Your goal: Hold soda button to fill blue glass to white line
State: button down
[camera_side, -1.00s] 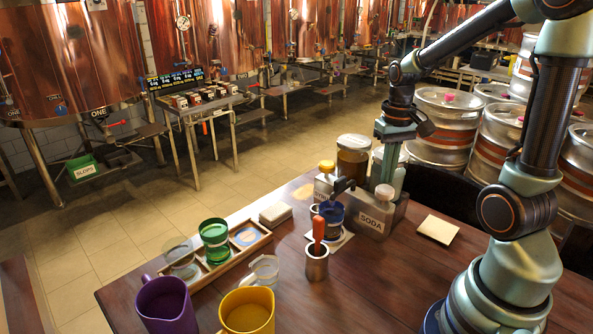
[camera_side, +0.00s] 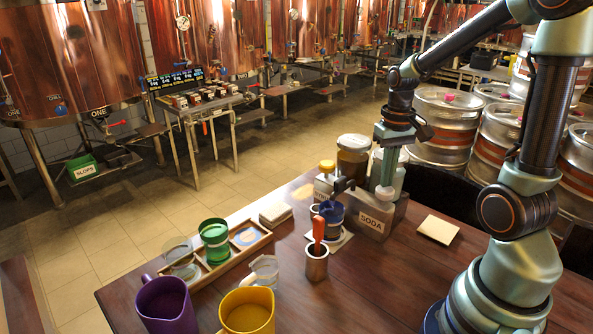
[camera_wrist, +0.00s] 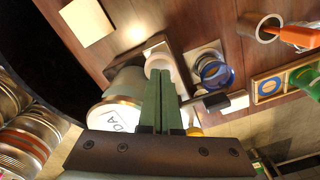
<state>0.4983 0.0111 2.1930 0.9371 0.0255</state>
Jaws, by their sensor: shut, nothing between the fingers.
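The blue glass (camera_side: 331,213) stands upright on a pale coaster under the dark spout (camera_side: 343,185) of the grey dispenser, and also shows in the wrist view (camera_wrist: 214,72). Its white line and liquid level are too small to read. The dispenser's SODA label (camera_side: 371,222) faces the side camera. My gripper (camera_side: 386,182) is shut and empty, pointing down over the dispenser top. Its fingertips (camera_wrist: 164,76) are at a pale round piece (camera_wrist: 158,64), which looks like the soda button. They appear to meet it, but I cannot tell whether it is pressed.
An orange-handled tool stands in a metal cup (camera_side: 317,265) in front of the glass. A wooden tray (camera_side: 262,241) holds a green glass (camera_side: 214,240). A clear cup (camera_side: 264,270), purple pitcher (camera_side: 166,305) and yellow pitcher (camera_side: 247,312) stand nearby. Jars (camera_side: 353,160) stand behind the dispenser.

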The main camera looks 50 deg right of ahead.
jog(key=shift+f, duration=0.95)
dwell(6.5)
jog(key=shift+r, duration=2.9)
